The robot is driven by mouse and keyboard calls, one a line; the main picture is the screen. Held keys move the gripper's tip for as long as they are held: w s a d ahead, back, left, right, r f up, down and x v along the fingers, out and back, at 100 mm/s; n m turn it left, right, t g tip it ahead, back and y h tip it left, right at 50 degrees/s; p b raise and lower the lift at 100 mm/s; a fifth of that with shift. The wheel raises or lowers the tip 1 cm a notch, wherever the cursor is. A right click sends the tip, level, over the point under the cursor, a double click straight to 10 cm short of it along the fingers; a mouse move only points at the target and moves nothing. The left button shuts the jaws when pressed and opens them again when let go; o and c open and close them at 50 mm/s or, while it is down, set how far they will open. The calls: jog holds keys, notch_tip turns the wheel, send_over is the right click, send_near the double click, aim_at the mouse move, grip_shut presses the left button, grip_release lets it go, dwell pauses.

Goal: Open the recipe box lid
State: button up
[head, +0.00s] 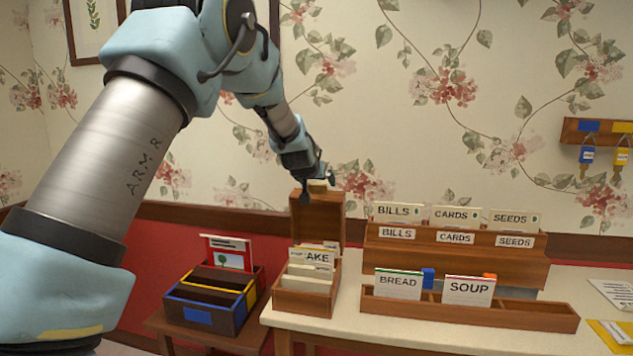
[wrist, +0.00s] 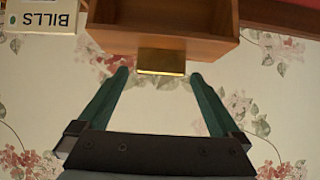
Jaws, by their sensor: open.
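The wooden recipe box (head: 303,302) stands at the left end of the cream table, with index cards inside, one lettered "AKE". Its lid (head: 317,216) is raised, standing upright at the back of the box. A brass tab (head: 318,186) sits on the lid's top edge. My gripper (head: 324,180) is at that top edge, pointing down. In the wrist view, the green fingers of my gripper (wrist: 159,74) are spread apart, with the brass tab (wrist: 161,62) between and just beyond the tips. The underside of the lid (wrist: 175,44) shows above it. No finger clearly touches the tab.
A wooden rack with BILLS, CARDS and SEEDS cards (head: 455,262) stands right of the box. A low tray (head: 470,312) holds BREAD and SOUP cards. A dark divided box (head: 205,313) is at the left on a lower stand. Keys hang at far right (head: 587,155).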

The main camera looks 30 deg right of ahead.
jog(key=b+v, duration=0.2)
jog(key=v, duration=0.8)
jog(key=shift+s+a+r+b, duration=0.2)
jog(key=shift+s+a+b, duration=0.05)
jog(key=shift+b, duration=0.15)
